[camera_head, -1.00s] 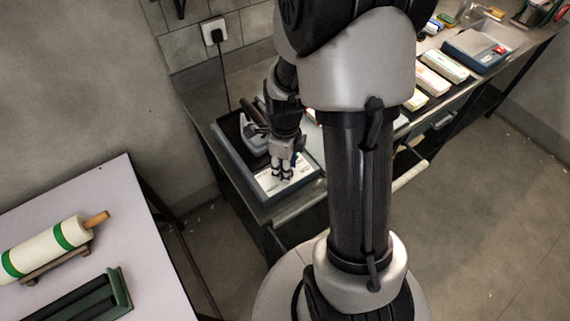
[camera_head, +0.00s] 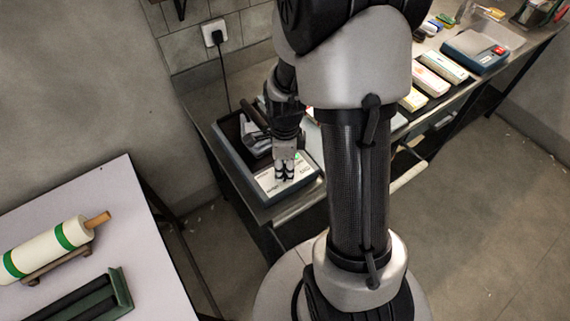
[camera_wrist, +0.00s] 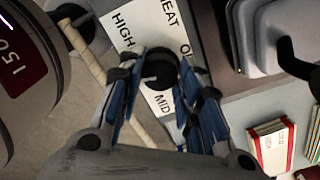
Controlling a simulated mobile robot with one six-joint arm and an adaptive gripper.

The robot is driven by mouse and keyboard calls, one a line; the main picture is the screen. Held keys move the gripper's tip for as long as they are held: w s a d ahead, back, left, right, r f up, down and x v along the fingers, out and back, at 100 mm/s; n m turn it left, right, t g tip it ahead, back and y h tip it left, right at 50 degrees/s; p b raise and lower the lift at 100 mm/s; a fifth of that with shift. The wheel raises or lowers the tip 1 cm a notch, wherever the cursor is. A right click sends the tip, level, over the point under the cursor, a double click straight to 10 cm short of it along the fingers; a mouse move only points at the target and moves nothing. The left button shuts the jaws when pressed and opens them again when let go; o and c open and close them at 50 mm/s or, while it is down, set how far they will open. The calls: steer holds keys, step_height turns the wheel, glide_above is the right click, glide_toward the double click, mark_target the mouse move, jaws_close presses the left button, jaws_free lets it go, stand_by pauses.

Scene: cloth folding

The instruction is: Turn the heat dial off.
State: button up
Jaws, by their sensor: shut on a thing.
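The heat dial (camera_wrist: 158,72) is a small black knob on a white label plate (camera_wrist: 128,32) in the wrist view. The plate carries the words HEAT, HIGH, MID and a partly covered word beginning with O. My gripper (camera_wrist: 160,66) has its blue-padded fingers on both sides of the dial, shut on it. In the head view my gripper (camera_head: 284,177) points down onto the white panel at the front of a blue-grey machine (camera_head: 252,172). The dial is hidden there by the fingers. I cannot tell where the dial's pointer is set.
The machine stands on a bench end by the wall, its cord running to a socket (camera_head: 214,34). Packets (camera_head: 431,81) and a scale (camera_head: 475,50) lie farther along the bench. A separate table at left holds a green-banded roll (camera_head: 48,247).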

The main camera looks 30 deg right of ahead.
steer(key=n, duration=0.4)
steer(key=shift+n+p, duration=0.3)
steer(key=shift+p, duration=0.1)
steer(key=n, duration=0.5)
steer(key=shift+p, duration=0.35)
steer(key=n, duration=0.5)
steer(key=shift+n+p, duration=0.3)
steer(key=shift+n, duration=0.1)
steer(key=n, duration=0.4)
steer(key=shift+n, duration=0.3)
steer(key=n, duration=0.4)
steer(key=shift+n+p, duration=0.3)
steer(key=shift+p, duration=0.05)
steer(key=n, duration=1.3)
steer(key=shift+n+p, duration=0.35)
steer(key=shift+n, duration=0.05)
